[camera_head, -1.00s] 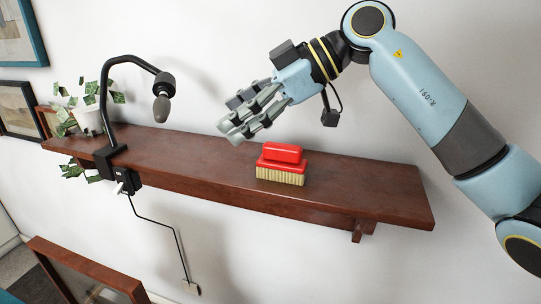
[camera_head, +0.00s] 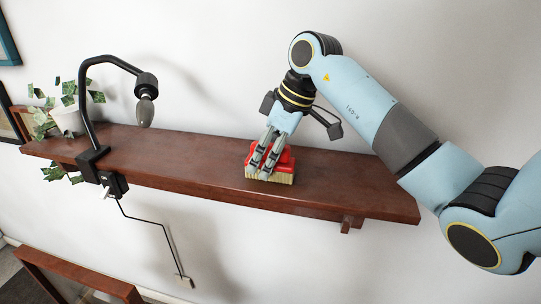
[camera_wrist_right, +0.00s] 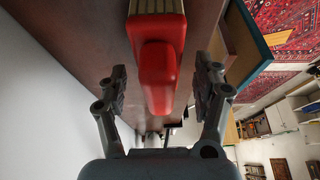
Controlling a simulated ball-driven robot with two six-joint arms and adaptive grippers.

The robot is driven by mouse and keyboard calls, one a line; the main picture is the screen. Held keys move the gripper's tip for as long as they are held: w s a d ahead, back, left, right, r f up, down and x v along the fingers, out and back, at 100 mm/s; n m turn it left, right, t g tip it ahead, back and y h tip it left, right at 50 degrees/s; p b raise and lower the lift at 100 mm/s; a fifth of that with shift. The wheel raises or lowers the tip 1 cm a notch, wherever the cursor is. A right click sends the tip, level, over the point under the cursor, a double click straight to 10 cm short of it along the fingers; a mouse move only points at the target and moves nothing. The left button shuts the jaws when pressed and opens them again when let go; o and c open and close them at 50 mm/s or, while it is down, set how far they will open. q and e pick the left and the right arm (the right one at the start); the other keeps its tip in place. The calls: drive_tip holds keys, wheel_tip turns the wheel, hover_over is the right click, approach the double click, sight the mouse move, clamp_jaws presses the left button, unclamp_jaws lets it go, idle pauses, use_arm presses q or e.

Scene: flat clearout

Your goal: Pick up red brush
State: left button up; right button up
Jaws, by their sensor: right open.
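The red brush (camera_head: 285,163) lies bristles down on the brown wall shelf (camera_head: 350,186), its red handle on top and pale bristles below. In the right wrist view the brush (camera_wrist_right: 158,62) lies between the two fingers, with visible gaps on both sides. My right gripper (camera_head: 262,166) is open and points down at the brush, its fingers covering part of the handle in the head view. The right gripper (camera_wrist_right: 160,85) also shows in the right wrist view, open around the handle. My left gripper is not in view.
A black lamp (camera_head: 84,110) is clamped to the shelf at left, with a potted plant (camera_head: 68,120) behind it. A wooden frame (camera_head: 80,272) stands at lower left. The shelf's right end is clear. The wall is close behind.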

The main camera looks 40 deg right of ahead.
drive_tip(key=shift+x, duration=0.8)
drive_tip(key=c, duration=1.3)
drive_tip(key=shift+r, duration=0.1)
